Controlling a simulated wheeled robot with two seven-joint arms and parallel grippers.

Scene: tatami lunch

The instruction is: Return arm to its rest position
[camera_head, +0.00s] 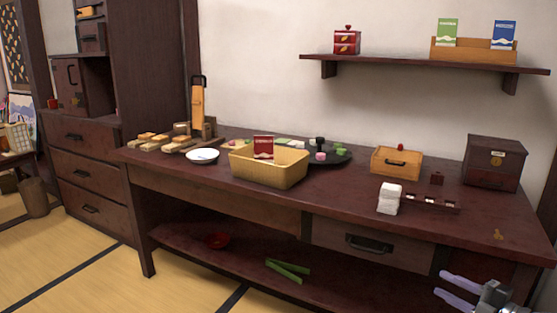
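My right gripper (439,283) shows at the bottom right corner. Its two pale lavender fingers point left and stand apart, with nothing between them. It is in front of the dark wooden table (340,211), beside the table's lower right front. The rest of my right arm is cut off by the picture's edge. My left gripper and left arm are not in view.
On the table are a yellow basket (268,178) with a red packet (263,147), a white bowl (202,156), a small wooden drawer box (396,163), a white stack (389,198) and a dark chest (494,163). Green stalks (288,270) lie on the lower shelf.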

